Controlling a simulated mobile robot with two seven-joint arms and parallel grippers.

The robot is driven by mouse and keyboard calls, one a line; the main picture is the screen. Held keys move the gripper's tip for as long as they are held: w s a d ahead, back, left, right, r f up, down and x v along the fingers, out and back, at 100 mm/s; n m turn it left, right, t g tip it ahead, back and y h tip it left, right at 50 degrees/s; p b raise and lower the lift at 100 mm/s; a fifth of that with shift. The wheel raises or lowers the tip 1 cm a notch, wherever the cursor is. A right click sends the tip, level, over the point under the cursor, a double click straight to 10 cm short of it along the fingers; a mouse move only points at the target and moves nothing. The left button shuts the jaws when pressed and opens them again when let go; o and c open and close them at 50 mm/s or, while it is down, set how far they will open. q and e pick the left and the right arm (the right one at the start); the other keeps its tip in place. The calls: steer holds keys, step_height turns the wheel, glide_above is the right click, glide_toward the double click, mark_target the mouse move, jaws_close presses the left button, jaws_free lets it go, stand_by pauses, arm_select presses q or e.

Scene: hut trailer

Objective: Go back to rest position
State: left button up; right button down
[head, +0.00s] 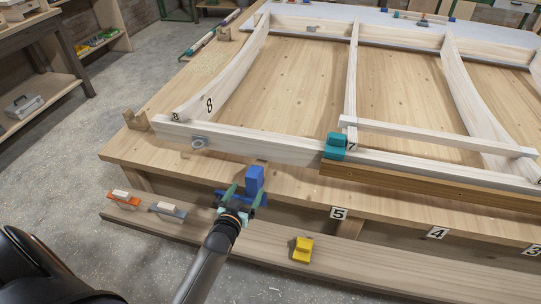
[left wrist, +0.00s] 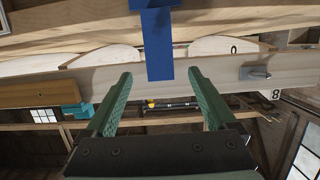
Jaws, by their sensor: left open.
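My left gripper (head: 241,195) is open and empty in front of the workbench's front edge. Its two green fingers show spread apart in the left wrist view (left wrist: 160,76). A blue clamp (head: 255,181) stands at the bench edge just past the fingertips; it also shows in the left wrist view (left wrist: 157,45), in line with the gap between the fingers. I cannot tell whether the fingers touch it. My right gripper is in neither view.
A white wooden frame (head: 240,146) lies on the workbench (head: 145,165). A teal clamp (head: 334,147) sits on its front beam. A lower ledge (head: 190,232) holds a yellow clamp (head: 303,250) and orange (head: 123,199) and grey (head: 167,210) tools. The floor (head: 75,150) at left is clear.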

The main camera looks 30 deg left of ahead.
arm_select(q)
steer(key=s+d+f+m+g+h, duration=0.2)
steer(key=s+d+h, duration=0.1)
steer(key=s+d, duration=0.5)
steer(key=s+d+f+m+g+h, duration=0.2)
steer(key=s+d, duration=0.6)
steer(key=s, duration=0.5)
steer(key=shift+f+m+g+h, duration=0.4)
steer(key=shift+f+g+h, duration=0.1)
steer(key=shift+f+g, duration=0.25)
steer(key=shift+s, duration=0.1)
